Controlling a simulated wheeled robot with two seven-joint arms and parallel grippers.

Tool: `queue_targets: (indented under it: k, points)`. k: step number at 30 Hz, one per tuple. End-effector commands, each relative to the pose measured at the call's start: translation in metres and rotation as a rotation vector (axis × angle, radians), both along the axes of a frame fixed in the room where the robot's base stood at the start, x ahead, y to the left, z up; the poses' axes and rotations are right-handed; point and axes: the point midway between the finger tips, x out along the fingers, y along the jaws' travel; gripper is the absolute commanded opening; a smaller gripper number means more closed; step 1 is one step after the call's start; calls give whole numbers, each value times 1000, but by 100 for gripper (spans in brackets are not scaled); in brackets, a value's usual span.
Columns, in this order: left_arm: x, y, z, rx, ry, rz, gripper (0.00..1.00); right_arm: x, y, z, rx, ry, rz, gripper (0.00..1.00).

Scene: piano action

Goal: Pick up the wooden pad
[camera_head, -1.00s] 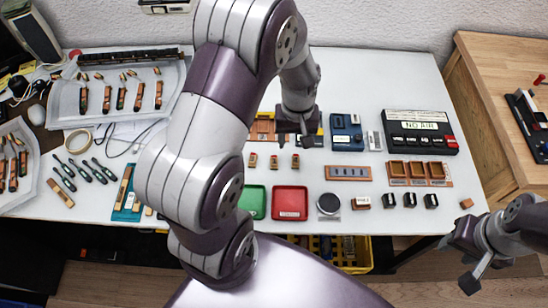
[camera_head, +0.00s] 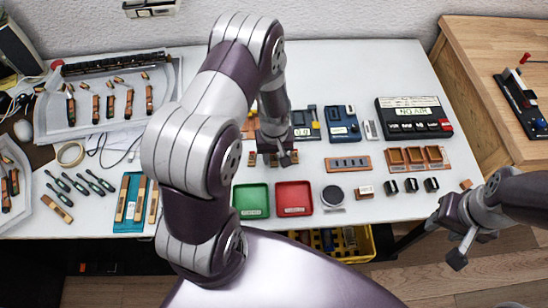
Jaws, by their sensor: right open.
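Several small wooden pieces stand in a short row near the table's middle, and the wooden pad (camera_head: 252,158) could be one of these. Another piece (camera_head: 294,156) stands at the row's right end. My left gripper (camera_head: 276,161) points down over the middle of this row, and its fingers partly hide the piece there. I cannot tell whether they touch it or how far apart they are. A small wooden block (camera_head: 466,184) also lies near the table's right edge. My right gripper (camera_head: 448,238) is open and empty, off the table's front right corner.
A green tray (camera_head: 251,213) and a red tray (camera_head: 294,211) lie in front of the row. A slotted wooden strip (camera_head: 348,163) and a dark box labelled NO AIR (camera_head: 414,129) are to the right. A yellow crate (camera_head: 366,246) stands below the table edge.

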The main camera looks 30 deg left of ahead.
Motion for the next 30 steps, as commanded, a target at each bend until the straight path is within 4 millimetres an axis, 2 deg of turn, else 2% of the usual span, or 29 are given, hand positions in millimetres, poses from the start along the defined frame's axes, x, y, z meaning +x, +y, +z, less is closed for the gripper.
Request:
queue_targets:
  k: [1,3,14,17,22,30]
  points:
    - [0,0,0,0,0,0,21,0,0,0,0,0,0,43]
    - [0,0,0,0,0,0,0,0,0,0,0,0,0,43]
    - [0,0,3,0,0,0,0,0,0,0,0,0,0,43]
    - [0,0,12,1,-1,0,0,0,0,0,0,0,0,43]
    - [1,0,43,0,-4,0,0,0,0,1,0,0,0,43]
    - [47,-45,77,0,-4,-5,0,0,0,-6,0,0,0,43]
